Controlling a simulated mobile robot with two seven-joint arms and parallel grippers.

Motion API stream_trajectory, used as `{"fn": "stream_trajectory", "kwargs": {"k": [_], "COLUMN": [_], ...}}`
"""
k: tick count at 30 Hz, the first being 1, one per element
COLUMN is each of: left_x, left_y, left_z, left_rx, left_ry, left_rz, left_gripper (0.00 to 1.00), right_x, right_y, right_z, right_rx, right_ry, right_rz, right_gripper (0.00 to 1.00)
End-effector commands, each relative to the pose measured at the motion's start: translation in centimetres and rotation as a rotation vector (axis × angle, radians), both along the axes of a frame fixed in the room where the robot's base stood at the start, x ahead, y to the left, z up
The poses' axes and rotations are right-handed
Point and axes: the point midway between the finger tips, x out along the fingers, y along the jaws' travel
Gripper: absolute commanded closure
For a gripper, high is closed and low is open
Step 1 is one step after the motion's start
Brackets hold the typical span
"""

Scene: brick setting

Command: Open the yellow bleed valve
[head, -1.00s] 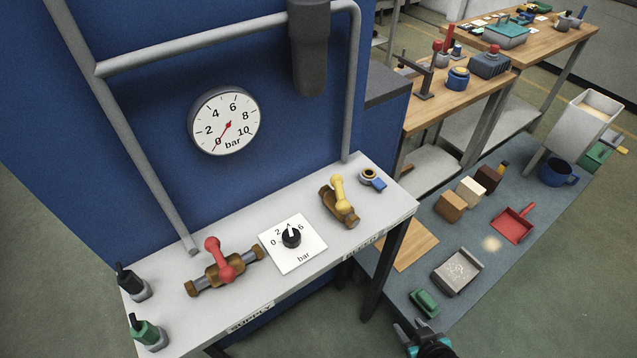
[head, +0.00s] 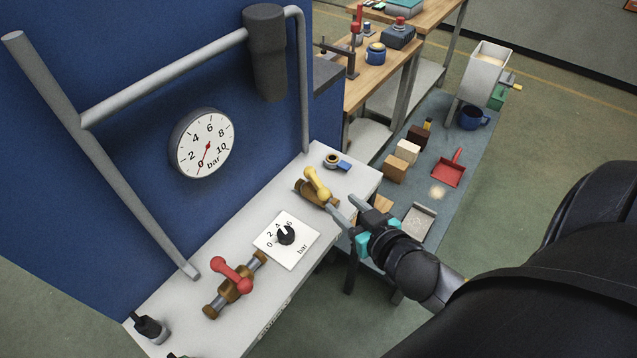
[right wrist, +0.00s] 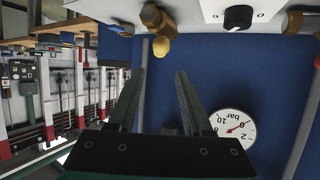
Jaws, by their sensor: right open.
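The yellow bleed valve (head: 318,186) is a yellow handle on a brass body at the right end of the white bench (head: 215,318). It also shows in the right wrist view (right wrist: 162,42), upside down at the top. My right gripper (head: 342,212) is open and empty, just in front and to the right of the valve, apart from it. In the right wrist view its two fingers (right wrist: 157,103) are spread, with the blue panel between and beyond them. My left gripper is not in view.
A red-handled valve (head: 233,278) and a black regulator knob (head: 286,235) share the bench. A round gauge (head: 203,145) hangs on the blue panel. A tape roll (head: 332,160) lies behind the yellow valve. A grey pipe (head: 303,90) rises close by.

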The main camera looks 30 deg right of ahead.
Motion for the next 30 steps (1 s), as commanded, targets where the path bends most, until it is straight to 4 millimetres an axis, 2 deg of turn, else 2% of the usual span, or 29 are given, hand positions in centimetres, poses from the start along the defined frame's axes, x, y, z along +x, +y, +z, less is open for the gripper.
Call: {"fn": "stream_trajectory", "kwargs": {"k": [18, 24, 30], "left_x": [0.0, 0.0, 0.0], "left_y": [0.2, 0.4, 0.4], "left_z": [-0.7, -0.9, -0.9], "left_rx": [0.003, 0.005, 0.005], "left_ry": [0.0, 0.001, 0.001], "left_rz": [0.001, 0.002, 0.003], "left_gripper": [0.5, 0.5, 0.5], "right_x": [8.3, 10.1, 10.8], "right_y": [-0.7, -0.8, -0.8], "right_z": [-3.4, -4.2, -4.5], "right_rx": [-0.002, -0.001, -0.001], "right_ry": [0.0, 0.001, 0.002], "right_rz": [0.001, 0.0, 0.0], "right_gripper": [0.5, 0.5, 0.5]}}
